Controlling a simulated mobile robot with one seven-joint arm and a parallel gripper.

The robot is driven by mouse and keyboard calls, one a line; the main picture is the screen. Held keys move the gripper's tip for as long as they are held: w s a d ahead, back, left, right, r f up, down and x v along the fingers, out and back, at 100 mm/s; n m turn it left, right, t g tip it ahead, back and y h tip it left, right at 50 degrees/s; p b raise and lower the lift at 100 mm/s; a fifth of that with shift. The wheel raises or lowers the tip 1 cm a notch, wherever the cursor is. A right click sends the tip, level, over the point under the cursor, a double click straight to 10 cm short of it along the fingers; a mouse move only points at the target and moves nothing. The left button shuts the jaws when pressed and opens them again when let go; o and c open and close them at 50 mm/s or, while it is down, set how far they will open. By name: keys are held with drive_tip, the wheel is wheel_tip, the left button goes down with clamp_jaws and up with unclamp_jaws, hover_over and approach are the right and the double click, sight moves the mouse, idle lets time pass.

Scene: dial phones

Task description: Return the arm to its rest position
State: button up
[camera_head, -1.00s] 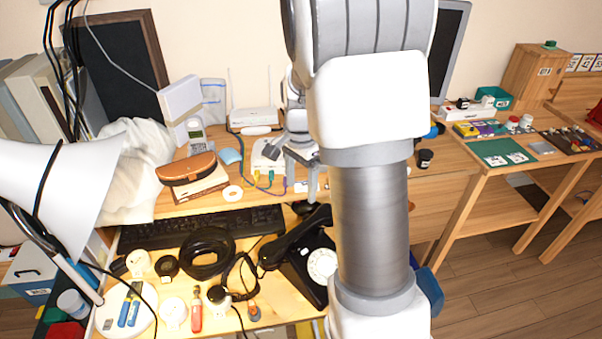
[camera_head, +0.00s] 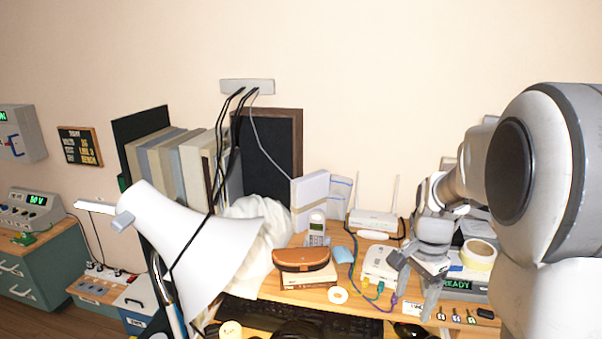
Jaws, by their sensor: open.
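My arm fills the right side of the view. My gripper (camera_head: 416,284) hangs at its end over the back of the desk, fingers pointing down and spread apart. Nothing shows between them. It is just right of a white box (camera_head: 378,263) with coloured plugs; whether it touches anything is hard to tell. A grey handheld phone (camera_head: 316,229) stands upright behind a brown case. The lower desk is mostly cut off by the bottom edge.
A white lamp shade (camera_head: 195,240) stands large at the left front. A brown case (camera_head: 301,258), a white router (camera_head: 373,222) and a tape roll (camera_head: 478,254) crowd the desk. A dark framed board (camera_head: 272,155) leans at the wall. The air above the desk's middle is free.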

drive_tip(key=s+a+r+n+t+p, duration=0.2)
drive_tip(key=s+a+r+n, duration=0.3)
drive_tip(key=s+r, duration=0.3)
drive_tip(key=s+a+r+n+t+p, duration=0.3)
drive_tip(key=s+a+r+n, duration=0.2)
drive_tip(key=s+r+n, duration=0.3)
drive_tip(key=shift+s+a+r+n+p, duration=0.3)
drive_tip(key=shift+s+a+r+p, duration=0.15)
drive_tip(key=shift+s, duration=0.35)
